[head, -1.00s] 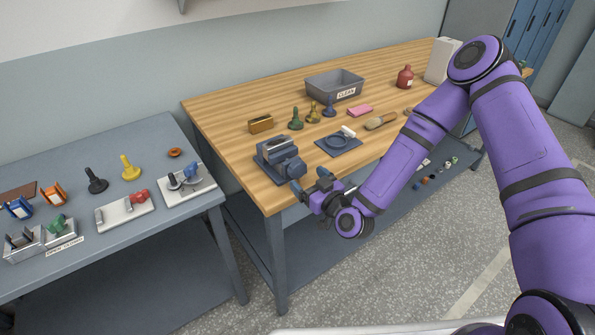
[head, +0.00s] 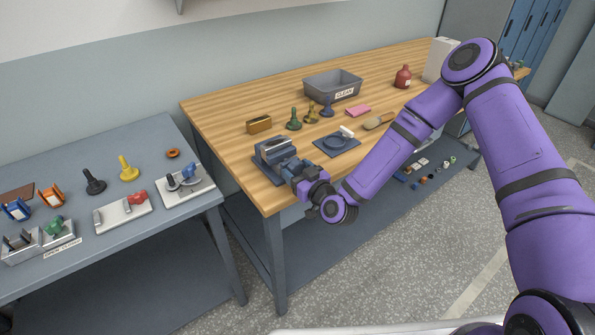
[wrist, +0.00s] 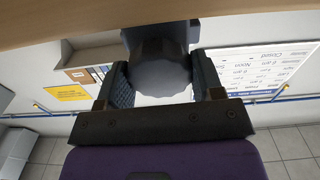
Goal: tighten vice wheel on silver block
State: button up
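The vice (head: 274,152) is blue-grey and stands at the front left corner of the wooden bench. Its pale jaws face up, and a silver block cannot be clearly told apart from them in the head view. My gripper (head: 299,177) is at the vice's front end and hides most of the wheel in the head view. In the wrist view the dark round wheel (wrist: 160,68) lies straight ahead, between the two fingers of my gripper (wrist: 161,72). The fingers are wide apart, one on each side of the wheel; firm contact does not show.
A grey bin (head: 333,85) stands farther back. A grey side table (head: 130,245) with fixtures is at the left.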

jog(key=shift+m, duration=3.5)
jog(key=o, duration=0.9)
jog(key=shift+d, duration=0.1)
jog(key=v, duration=1)
jog(key=shift+s+d, duration=0.25)
jog(key=shift+s, duration=0.05)
